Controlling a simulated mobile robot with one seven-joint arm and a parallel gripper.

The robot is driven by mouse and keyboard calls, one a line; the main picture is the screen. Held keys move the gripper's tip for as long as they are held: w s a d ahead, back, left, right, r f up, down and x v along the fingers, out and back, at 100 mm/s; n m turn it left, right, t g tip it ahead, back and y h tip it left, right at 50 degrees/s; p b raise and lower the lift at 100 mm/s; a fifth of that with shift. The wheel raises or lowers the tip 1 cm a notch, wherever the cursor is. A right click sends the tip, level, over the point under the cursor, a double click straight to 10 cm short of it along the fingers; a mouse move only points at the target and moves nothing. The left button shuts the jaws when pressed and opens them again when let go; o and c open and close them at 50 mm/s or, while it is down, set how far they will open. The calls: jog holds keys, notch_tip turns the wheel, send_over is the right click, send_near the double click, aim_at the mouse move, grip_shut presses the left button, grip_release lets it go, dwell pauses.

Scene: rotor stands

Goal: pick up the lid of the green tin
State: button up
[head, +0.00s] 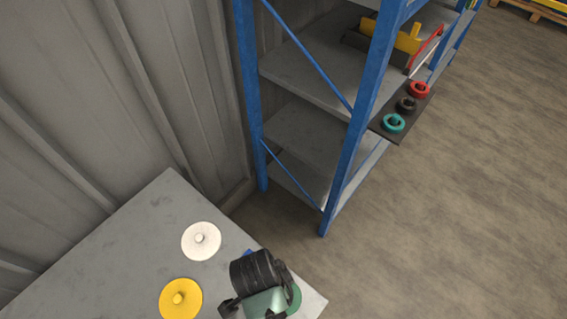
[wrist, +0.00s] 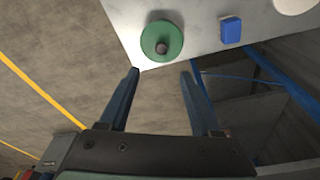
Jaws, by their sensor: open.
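The green lid is a round green disc (wrist: 162,36) with a dark knob in its middle, near the table corner in the wrist view. In the head view only its green edge (head: 296,298) shows; my gripper and wrist cover the rest. Whether a tin is under it I cannot tell. My gripper (wrist: 160,71) is open and empty in the wrist view. Its two fingers point toward the green disc, which appears beyond the fingertips and roughly between them, apart from them.
On the grey table (head: 130,235) are a white knobbed disc (head: 201,241), a yellow one (head: 181,299) and a blue block (wrist: 231,30) beside the green disc. A blue-framed shelf (head: 365,110) stands beyond, with several small rings on a dark board (head: 380,127).

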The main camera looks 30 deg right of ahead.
send_near(297, 298)
jog(key=shift+w+a+f+p, duration=0.1)
jog(key=shift+w+a+f, duration=0.15)
jog(key=shift+f, duration=0.75)
jog(key=shift+w+a+f+p, duration=0.1)
jog(key=shift+w+a+f, duration=0.15)
jog(key=shift+f, duration=0.7)
jog(key=shift+w+a+f+p, duration=0.15)
jog(key=shift+w+f, duration=0.15)
jog(key=shift+f, duration=0.7)
grip_shut()
